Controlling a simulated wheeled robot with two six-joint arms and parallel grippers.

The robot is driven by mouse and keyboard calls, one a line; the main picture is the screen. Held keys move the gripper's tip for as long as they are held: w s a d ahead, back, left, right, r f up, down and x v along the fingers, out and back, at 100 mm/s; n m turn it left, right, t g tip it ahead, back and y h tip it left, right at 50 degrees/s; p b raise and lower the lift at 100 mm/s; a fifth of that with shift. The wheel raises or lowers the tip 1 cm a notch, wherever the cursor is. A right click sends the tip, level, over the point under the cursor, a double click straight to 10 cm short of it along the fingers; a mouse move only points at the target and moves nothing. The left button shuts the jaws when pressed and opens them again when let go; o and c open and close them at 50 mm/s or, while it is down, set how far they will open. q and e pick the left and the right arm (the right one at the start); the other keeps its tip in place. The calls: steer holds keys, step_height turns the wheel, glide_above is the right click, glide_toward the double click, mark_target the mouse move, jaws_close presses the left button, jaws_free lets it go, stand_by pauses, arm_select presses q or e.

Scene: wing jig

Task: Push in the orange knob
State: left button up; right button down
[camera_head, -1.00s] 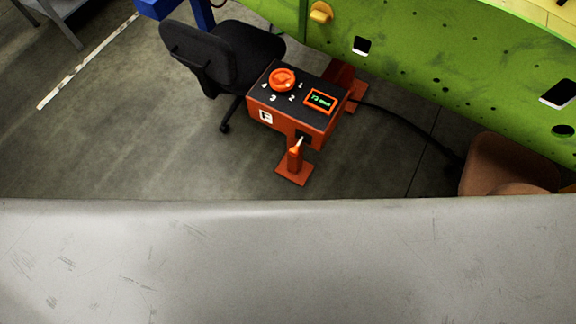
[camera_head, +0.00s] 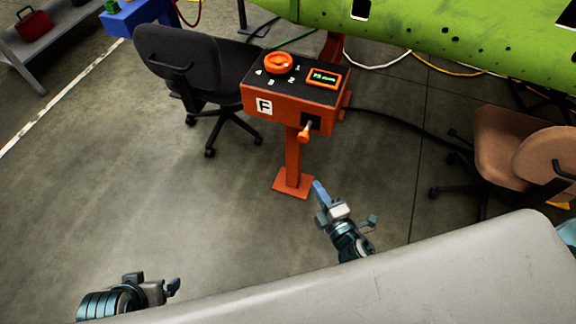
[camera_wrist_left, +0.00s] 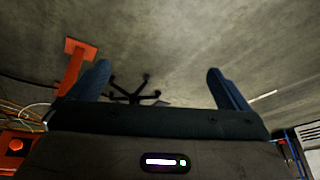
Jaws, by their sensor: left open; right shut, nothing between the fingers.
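The round orange knob (camera_head: 278,62) sits on the dark top of an orange control box (camera_head: 272,103), beside the printed numbers and a small lit display (camera_head: 324,78). A small lever with an orange end (camera_head: 305,132) sticks out of the box's front. My right gripper (camera_head: 319,190) is shut and empty, in front of and below the box, apart from it. My left gripper (camera_head: 172,288) is low at the left, far from the box. In the left wrist view its two fingers (camera_wrist_left: 162,88) are wide apart with nothing between them.
The box stands on an orange post (camera_head: 293,160). A black office chair (camera_head: 190,70) is close on its left, a brown chair (camera_head: 515,150) at the right. A green panel (camera_head: 450,35) is behind. A black cable runs right from the box. The floor left of the post is clear.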

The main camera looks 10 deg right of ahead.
steer(key=p, duration=0.1)
glide_toward(300, 139)
steer(key=s+a, duration=0.1)
steer(key=a, duration=0.2)
arm_select(q)
steer(key=shift+s+a+g+p, duration=0.35)
steer(key=shift+s+a+g, duration=0.1)
steer(key=shift+a+g, duration=0.2)
arm_select(e)
steer(key=shift+n, duration=0.3)
steer(key=shift+w+d+f, duration=0.1)
steer(key=shift+w+d, duration=0.2)
steer(key=shift+w, duration=0.85)
steer(key=shift+w+d+f, duration=0.1)
steer(key=shift+w+d, duration=0.15)
steer(key=shift+w, duration=0.9)
steer(key=shift+w+d+f, duration=0.1)
steer(key=shift+w+d, duration=0.2)
steer(key=shift+w, duration=0.9)
steer(key=shift+r, duration=0.1)
steer(key=shift+w+d, duration=0.15)
arm_select(q)
steer(key=shift+a+f, duration=0.15)
steer(key=shift+f, duration=0.3)
arm_select(e)
steer(key=w+d, duration=0.1)
steer(key=w, duration=0.1)
steer(key=shift+w+d+r, duration=0.2)
steer(key=shift+w+d, duration=0.15)
steer(key=shift+d, duration=0.05)
